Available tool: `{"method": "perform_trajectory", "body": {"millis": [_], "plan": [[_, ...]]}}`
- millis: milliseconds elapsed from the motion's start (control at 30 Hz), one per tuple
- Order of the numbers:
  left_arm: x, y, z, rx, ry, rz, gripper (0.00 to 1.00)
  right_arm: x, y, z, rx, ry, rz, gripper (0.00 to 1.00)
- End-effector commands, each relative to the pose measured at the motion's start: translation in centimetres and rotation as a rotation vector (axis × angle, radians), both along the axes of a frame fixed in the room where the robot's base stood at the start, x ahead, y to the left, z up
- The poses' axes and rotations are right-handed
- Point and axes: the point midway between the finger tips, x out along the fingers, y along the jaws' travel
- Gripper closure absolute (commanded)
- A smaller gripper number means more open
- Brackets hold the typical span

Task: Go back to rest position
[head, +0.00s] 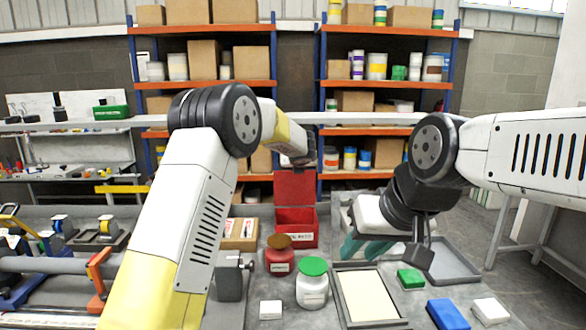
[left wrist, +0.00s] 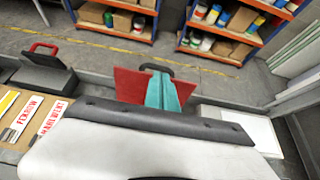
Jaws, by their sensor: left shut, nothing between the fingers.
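My left arm rises from the bottom left of the head view and bends away over the bench, with its dark far end near the shelves; its fingers do not show there. In the left wrist view the teal fingers of my left gripper (left wrist: 162,92) are together and empty, in front of a red lid (left wrist: 130,84). My right arm comes in from the right. Its white hand hangs over the bench, and the teal fingers of my right gripper (head: 362,250) point down and left behind the tray area. Their gap is unclear. I see nothing held in them.
A red toolbox (head: 297,227) with its lid up stands behind the red jar (head: 279,262) and the green-lidded jar (head: 312,288). A framed panel (head: 367,297), a green block (head: 411,278) and a blue block (head: 447,314) lie to the right. Shelves stand behind.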

Motion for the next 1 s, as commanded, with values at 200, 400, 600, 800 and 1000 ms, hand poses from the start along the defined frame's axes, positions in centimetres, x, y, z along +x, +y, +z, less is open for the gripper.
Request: {"method": "perform_trajectory", "body": {"millis": [200,400,600,800,1000], "plan": [[-3.3,-0.1,1.9,0.000,-0.001,-0.002,1.00,0.0,0.0,0.0,0.000,0.000,0.000,0.68],[-5.0,1.0,3.0,-0.035,0.005,0.032,1.00,0.0,0.0,0.0,0.000,0.000,0.000,0.68],[-9.4,7.9,5.9,-0.355,0.052,0.300,1.00,0.0,0.0,0.0,0.000,0.000,0.000,0.68],[-18.0,15.9,7.6,-0.834,0.113,0.711,1.00,0.0,0.0,0.0,0.000,0.000,0.000,0.68],[-27.9,21.0,7.4,-1.293,0.160,1.124,1.00,0.0,0.0,0.0,0.000,0.000,0.000,0.68]]}}
